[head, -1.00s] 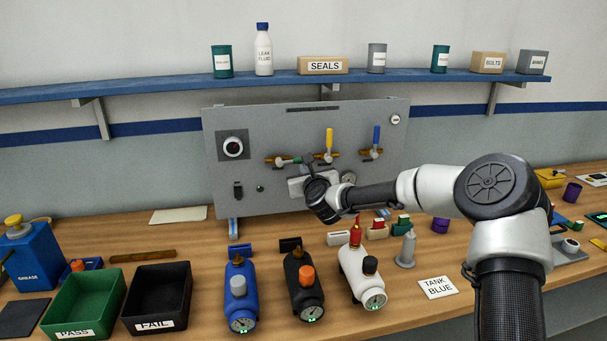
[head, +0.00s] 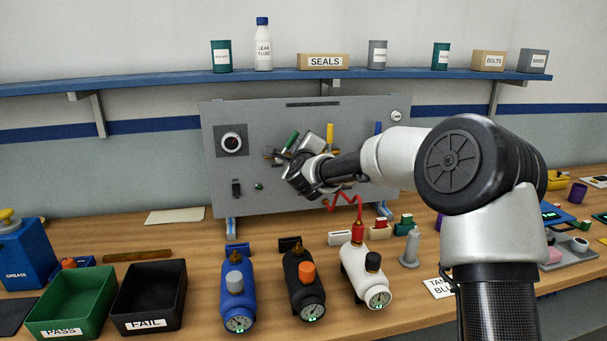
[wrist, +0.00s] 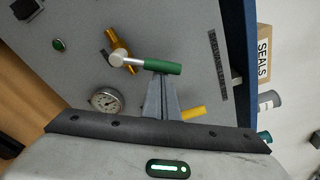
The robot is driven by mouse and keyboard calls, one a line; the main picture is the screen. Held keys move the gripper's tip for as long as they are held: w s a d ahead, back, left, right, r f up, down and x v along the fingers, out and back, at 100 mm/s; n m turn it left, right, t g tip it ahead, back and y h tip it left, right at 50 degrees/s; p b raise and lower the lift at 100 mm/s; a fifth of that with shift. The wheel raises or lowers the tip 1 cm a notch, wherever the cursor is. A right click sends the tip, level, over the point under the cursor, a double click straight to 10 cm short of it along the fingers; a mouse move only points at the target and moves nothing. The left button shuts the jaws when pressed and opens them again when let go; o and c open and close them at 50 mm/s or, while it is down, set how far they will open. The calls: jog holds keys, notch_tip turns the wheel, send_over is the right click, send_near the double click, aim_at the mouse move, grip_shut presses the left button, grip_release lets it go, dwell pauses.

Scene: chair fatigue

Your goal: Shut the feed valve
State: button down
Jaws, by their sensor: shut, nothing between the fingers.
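The grey test panel (head: 228,185) stands at the back of the bench with several lever valves on brass pipe. The green valve lever (head: 291,140) is tilted up and to the right; it also shows in the wrist view (wrist: 163,68), angled across its brass pipe. The yellow lever (head: 330,133) stands upright, and the blue lever (head: 378,128) is partly hidden by my arm. Which lever is the feed valve cannot be read. My gripper (wrist: 160,82) is shut and empty, its fingertips right beside or touching the green lever's underside.
A round gauge (wrist: 106,100) sits on the panel near the fingers. A red coiled hose (head: 345,202) hangs below my gripper, by the white cylinder (head: 357,262). Blue (head: 236,290) and black (head: 304,285) cylinders stand in front. A shelf (head: 150,87) runs above the panel.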

jog(key=n, duration=0.1)
jog(key=a+r+n, duration=0.1)
jog(key=a+n+b, duration=0.1)
jog(key=shift+s+r, duration=0.25)
jog(key=shift+s+a+r+n+t+b, duration=0.1)
jog(key=shift+a+r+n+t+b, duration=0.2)
jog(key=shift+n, duration=0.6)
jog(key=shift+s+a+r+n+t+b, duration=0.1)
jog(key=shift+a+n+b, duration=0.25)
jog(key=shift+n, duration=0.55)
jog(key=shift+a, duration=0.15)
jog(key=s+d+b, duration=0.2)
jog(key=s+d, duration=0.3)
jog(key=s, duration=0.3)
jog(key=shift+b, duration=0.4)
jog(key=shift+s, duration=0.1)
